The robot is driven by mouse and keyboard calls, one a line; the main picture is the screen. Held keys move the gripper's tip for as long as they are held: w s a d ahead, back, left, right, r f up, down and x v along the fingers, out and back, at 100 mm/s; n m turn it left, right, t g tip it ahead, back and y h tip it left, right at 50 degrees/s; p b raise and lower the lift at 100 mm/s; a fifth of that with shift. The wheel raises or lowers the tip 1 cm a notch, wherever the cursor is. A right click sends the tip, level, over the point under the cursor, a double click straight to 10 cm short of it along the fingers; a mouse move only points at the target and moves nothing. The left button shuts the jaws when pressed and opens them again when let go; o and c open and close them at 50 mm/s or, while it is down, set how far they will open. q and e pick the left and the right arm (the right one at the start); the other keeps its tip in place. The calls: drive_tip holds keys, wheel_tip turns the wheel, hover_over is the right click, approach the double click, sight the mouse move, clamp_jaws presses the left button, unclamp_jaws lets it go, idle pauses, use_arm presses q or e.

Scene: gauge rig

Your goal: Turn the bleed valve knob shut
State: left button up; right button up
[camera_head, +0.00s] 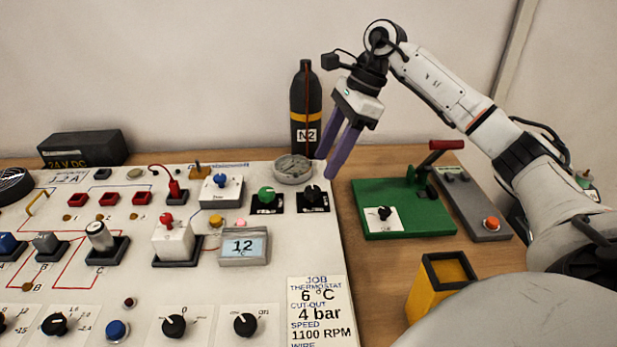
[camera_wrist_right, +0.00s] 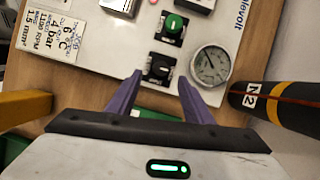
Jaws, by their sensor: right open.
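A black knob (camera_head: 312,194) on a black square base sits at the right edge of the white panel, beside a green knob (camera_head: 267,195). I cannot read a label that tells which is the bleed valve. Both show in the wrist view, the black knob (camera_wrist_right: 160,69) and the green knob (camera_wrist_right: 173,23). My right gripper (camera_head: 326,167) is open and empty, its purple fingers pointing down above and behind the black knob, apart from it. In the wrist view the black knob appears between the fingertips (camera_wrist_right: 160,77). My left gripper is not in view.
A round dial gauge (camera_head: 293,168) lies just behind the knobs. A black N2 bottle (camera_head: 306,110) stands behind it. A green board (camera_head: 400,222) with another black knob (camera_head: 384,213) and a yellow open box (camera_head: 440,284) stand to the right. Bare wood shows between panel and board.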

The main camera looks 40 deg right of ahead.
sight(313, 189)
drive_tip(key=x, duration=0.6)
drive_tip(key=shift+a+f, duration=0.15)
drive_tip(key=shift+f, duration=0.1)
drive_tip(key=shift+w+f, duration=0.2)
drive_tip(key=shift+f, duration=0.05)
drive_tip(key=c, duration=1)
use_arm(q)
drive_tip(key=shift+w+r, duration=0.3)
use_arm(e)
drive_tip(key=shift+c, duration=0.4)
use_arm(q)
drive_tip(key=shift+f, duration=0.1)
